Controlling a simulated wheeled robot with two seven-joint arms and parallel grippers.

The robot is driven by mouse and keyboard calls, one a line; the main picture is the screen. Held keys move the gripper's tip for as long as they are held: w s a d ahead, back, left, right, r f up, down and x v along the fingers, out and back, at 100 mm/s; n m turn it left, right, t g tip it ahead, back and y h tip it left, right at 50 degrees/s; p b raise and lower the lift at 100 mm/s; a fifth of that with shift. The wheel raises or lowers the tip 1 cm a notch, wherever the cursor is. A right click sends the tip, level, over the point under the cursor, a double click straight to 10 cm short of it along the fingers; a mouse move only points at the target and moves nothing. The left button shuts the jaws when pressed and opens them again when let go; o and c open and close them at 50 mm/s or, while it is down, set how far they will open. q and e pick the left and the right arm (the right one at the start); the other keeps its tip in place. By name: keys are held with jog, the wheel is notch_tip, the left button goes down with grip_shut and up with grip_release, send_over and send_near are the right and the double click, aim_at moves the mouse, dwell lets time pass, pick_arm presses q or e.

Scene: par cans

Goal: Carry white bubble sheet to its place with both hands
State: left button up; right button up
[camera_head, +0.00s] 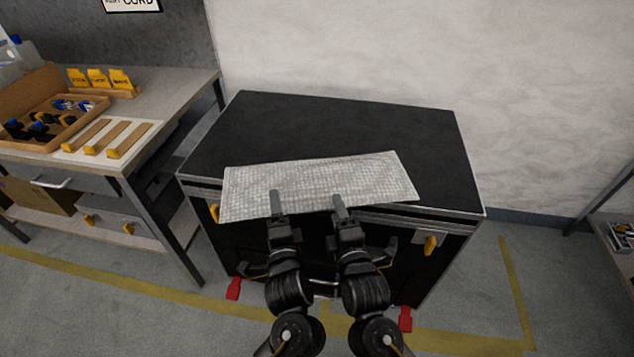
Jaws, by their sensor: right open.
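The white bubble sheet (320,177) is a long, textured pale rectangle over the front part of the black case's lid (330,125). Its near left corner reaches past the case's front edge. I cannot tell whether it lies flat on the lid or is slightly raised. My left gripper (276,203) and my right gripper (339,208) are side by side at the sheet's near edge, their fingertips overlapping it in the picture. The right gripper is open. The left gripper's fingers line up edge-on, so its opening is hidden.
A workbench (170,90) at the left holds a wooden tray (90,112) and yellow-tipped pieces. The case has yellow latches (431,245) and red feet (405,319). Yellow lines (130,283) mark the floor. A shelf (612,238) stands at the far right. The lid's back is bare.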

aim_at(334, 186)
pick_arm(q)
jog(key=shift+x, duration=2.3)
pick_arm(e)
jog(key=shift+x, duration=2.3)
